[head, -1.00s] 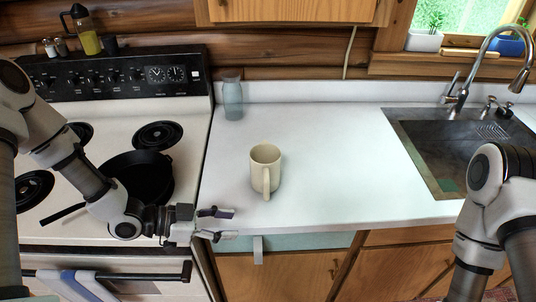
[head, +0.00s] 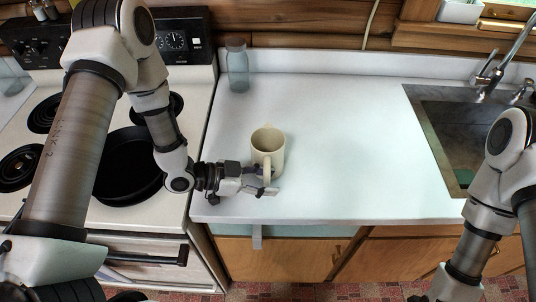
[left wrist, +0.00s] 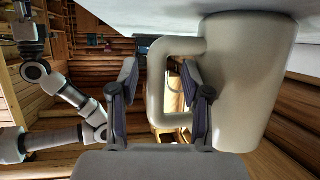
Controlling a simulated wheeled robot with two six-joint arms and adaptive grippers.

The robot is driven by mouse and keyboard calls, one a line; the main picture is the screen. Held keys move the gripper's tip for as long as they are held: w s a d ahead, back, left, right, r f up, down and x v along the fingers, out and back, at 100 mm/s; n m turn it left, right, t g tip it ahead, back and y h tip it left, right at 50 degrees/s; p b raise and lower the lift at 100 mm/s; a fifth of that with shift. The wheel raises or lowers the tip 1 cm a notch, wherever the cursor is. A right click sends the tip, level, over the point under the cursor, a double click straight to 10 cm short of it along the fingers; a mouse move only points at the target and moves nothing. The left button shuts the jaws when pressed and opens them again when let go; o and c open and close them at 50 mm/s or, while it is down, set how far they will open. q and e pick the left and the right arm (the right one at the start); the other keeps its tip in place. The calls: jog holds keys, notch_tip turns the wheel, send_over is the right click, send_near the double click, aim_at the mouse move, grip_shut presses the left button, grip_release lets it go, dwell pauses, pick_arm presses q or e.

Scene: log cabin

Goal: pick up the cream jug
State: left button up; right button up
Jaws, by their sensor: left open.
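The cream jug (head: 267,143) stands upright on the white counter near its left end, with its handle towards me. My left gripper (head: 268,183) is open at the handle side, low over the front of the counter. In the left wrist view, where things appear upside down, the jug (left wrist: 240,85) fills the right side. The upright bar of its handle shows between the two open fingers (left wrist: 162,100). One finger overlaps the handle's opening; whether it is inside the loop I cannot tell. My right gripper does not show in the head view.
The stove with a black pan (head: 128,168) is left of the counter. A glass bottle (head: 237,66) stands behind the jug at the back. The sink (head: 440,130) is at the right. The counter between jug and sink is clear.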

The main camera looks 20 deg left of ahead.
pick_arm(q)
jog(key=shift+d, duration=0.3)
jog(key=shift+s, duration=0.2)
jog(key=shift+w+a, duration=0.1)
jog(key=shift+a, duration=0.05)
grip_shut()
jog(key=shift+r, duration=0.1)
